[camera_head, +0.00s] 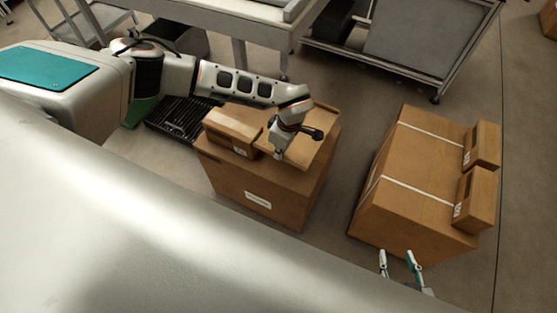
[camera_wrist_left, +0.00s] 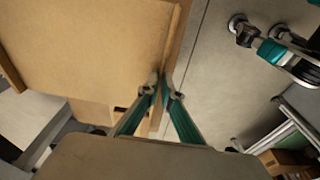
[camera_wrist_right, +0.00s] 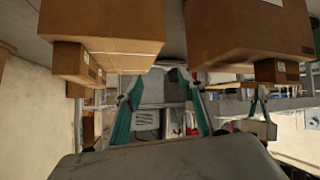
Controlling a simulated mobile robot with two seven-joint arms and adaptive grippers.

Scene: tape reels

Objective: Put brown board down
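The brown board (camera_head: 318,132) is a thin flat panel at the top of a large cardboard box, right of a smaller box. Whether it rests fully on the box cannot be told. In the left wrist view the board (camera_wrist_left: 95,45) fills the upper left. My right gripper (camera_head: 398,258) is open and empty in front of another large box. Its spread fingers also show in the right wrist view (camera_wrist_right: 162,100).
The large cardboard box (camera_head: 235,187) under the board carries a small box (camera_head: 232,128). Another large box (camera_head: 405,200) to the right has two small boxes (camera_head: 476,195) at its right edge. A metal table (camera_head: 240,22) stands behind. Bare floor lies between the large boxes.

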